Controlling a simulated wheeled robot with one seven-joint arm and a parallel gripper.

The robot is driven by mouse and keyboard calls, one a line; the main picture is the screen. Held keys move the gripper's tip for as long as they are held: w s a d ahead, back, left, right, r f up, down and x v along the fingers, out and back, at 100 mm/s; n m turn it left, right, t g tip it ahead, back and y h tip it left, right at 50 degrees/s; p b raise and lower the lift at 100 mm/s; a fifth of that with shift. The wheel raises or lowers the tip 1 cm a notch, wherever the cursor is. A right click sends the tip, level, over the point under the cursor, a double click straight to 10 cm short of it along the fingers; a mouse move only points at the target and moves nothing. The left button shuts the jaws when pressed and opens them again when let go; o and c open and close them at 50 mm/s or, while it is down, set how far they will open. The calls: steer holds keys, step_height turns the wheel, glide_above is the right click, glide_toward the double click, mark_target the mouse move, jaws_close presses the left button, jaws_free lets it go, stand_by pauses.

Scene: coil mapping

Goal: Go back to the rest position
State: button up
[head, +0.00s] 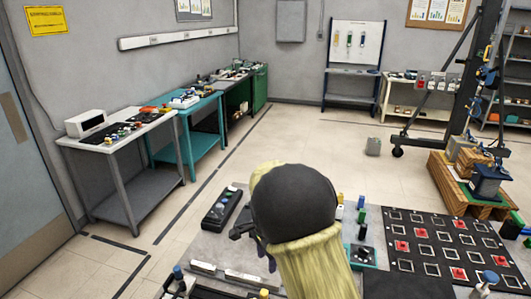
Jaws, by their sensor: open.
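My arm's yellow link and black rounded joint fill the lower middle of the head view, over the near grey table (200,248). My gripper (243,233) shows only in part, as a dark piece at the left side of the black joint. It is open, and I see nothing held in it. Its fingertips are mostly hidden by my arm. A black board (440,240) with a grid of pale square frames lies on the table to the right. Several red pieces (402,246) sit in some of its frames.
A black tray (221,208) lies left of my arm. A teal-based dark device (362,254) and small coloured posts stand to its right. White (118,132) and teal (200,142) benches line the left wall. A wheeled hoist (460,90) stands back right.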

steer(key=s+d+r+n+t, duration=0.2)
steer(key=s+d+r+n, duration=0.1)
steer(key=s+d+n, duration=0.8)
steer(key=s+d, duration=0.4)
steer(key=s, duration=0.3)
steer(key=shift+r+n+t, duration=0.3)
steer(key=shift+n, duration=0.1)
steer(key=shift+d, duration=0.1)
